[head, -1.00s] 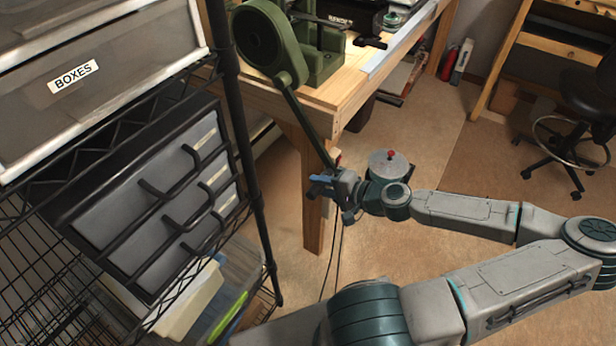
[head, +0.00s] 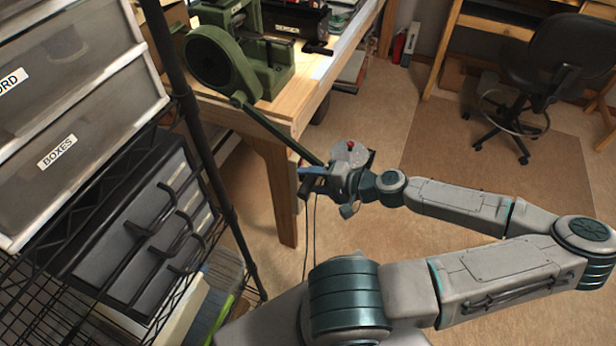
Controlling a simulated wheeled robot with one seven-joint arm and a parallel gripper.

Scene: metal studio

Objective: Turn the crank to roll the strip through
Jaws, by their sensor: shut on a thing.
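The green rolling mill (head: 262,68) stands on the wooden bench, with a large round green wheel cover (head: 213,62) on its near side. A long dark green crank arm (head: 278,131) slopes from below that cover down to the right. My gripper (head: 314,180) is shut on the handle at the crank's lower end, just right of the bench's front leg. The fingers and wrist hide most of the handle. I cannot make out the strip in the head view.
A black wire shelf with drawers (head: 135,222) and a bin labelled BOXES (head: 75,130) fills the left side. The wooden bench leg (head: 274,190) is close to my gripper. A black office chair (head: 560,70) stands at the upper right. Open floor (head: 400,255) lies between.

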